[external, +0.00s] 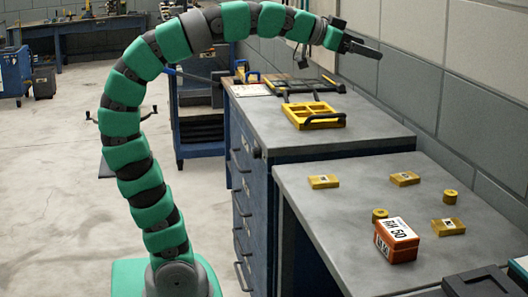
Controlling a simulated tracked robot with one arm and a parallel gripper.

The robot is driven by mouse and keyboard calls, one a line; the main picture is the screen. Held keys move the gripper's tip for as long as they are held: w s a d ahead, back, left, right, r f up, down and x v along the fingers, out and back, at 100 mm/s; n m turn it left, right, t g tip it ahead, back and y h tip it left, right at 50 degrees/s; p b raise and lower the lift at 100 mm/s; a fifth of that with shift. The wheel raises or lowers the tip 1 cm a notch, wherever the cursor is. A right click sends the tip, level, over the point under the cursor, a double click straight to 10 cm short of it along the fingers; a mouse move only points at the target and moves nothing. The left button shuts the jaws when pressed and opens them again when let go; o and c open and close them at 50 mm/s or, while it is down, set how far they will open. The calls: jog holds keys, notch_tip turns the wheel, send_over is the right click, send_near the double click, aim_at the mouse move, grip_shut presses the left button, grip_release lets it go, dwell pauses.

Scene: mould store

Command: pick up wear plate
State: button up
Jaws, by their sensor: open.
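Three flat yellow blocks with small pale labels lie on the near grey worktop: one at the left (323,181), one at the back (405,178) and one at the right (448,227). They look like the wear plates, but their labels are too small to read. My gripper (376,52) is at the end of the raised green arm, high above the benches near the wall. It is open, with nothing visible between its dark jaws, and far from the blocks.
Two yellow cylinders (450,196) (380,215) and an orange box (397,241) marked "50" stand among the blocks. A yellow tray (314,115) sits on the higher bench behind. Dark items (483,286) lie at the near right corner. The worktop's left side is clear.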

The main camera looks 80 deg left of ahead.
notch_tip(320, 180, down, 4)
jog(key=w+a+r+m+g+p, duration=0.1)
jog(key=w+a+m+g+p, duration=0.1)
jog(key=m+g+p, duration=1.25)
jog(key=m+p, duration=0.3)
jog(key=p, duration=0.3)
send_over(324, 179)
jog(key=f, duration=2.5)
jog(key=shift+w+a+f, duration=0.15)
jog(key=shift+w+f, duration=0.15)
jog(key=shift+w, duration=0.1)
jog(key=f, duration=0.2)
jog(key=s+f, duration=0.1)
jog(key=f, duration=0.1)
jog(key=shift+f+b, duration=0.2)
jog(key=shift+b, duration=0.15)
jog(key=shift+w+f, duration=0.15)
jog(key=shift+f, duration=0.25)
jog(key=c, duration=1.4)
